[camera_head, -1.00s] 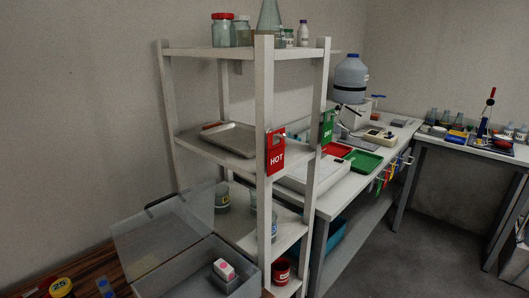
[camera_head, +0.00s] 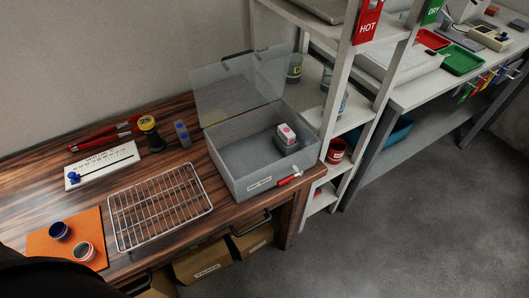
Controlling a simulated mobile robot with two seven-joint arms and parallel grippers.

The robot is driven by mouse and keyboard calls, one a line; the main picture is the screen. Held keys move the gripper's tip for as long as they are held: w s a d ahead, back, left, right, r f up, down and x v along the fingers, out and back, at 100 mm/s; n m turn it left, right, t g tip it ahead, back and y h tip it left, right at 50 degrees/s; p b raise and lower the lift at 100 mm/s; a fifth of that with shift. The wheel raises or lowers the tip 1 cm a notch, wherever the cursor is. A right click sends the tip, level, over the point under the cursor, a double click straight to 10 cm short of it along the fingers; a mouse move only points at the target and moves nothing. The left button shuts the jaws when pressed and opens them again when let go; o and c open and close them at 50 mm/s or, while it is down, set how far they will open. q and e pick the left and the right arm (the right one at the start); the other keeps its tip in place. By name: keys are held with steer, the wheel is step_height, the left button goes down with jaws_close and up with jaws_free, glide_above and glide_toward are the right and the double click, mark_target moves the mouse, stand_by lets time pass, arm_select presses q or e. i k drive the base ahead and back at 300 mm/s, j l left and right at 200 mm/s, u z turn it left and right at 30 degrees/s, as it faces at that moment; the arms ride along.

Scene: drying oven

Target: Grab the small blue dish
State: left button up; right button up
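A small blue dish (camera_head: 60,231) sits on an orange mat (camera_head: 42,249) at the lower left of the wooden bench. A second small dish (camera_head: 83,251), pale with a reddish-brown inside, sits close to it on the same mat. Neither of my grippers is in view. A dark rounded shape fills the lower left corner and hides part of the mat and bench edge.
A wire rack (camera_head: 160,207) lies right of the mat. A white board (camera_head: 102,164), red-handled tools (camera_head: 104,133), a round 25-marked item (camera_head: 149,127) and an open grey bin (camera_head: 236,170) occupy the bench. A shelf (camera_head: 350,120) stands right.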

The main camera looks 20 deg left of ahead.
mark_target(60, 230)
steer(key=u, duration=2.65)
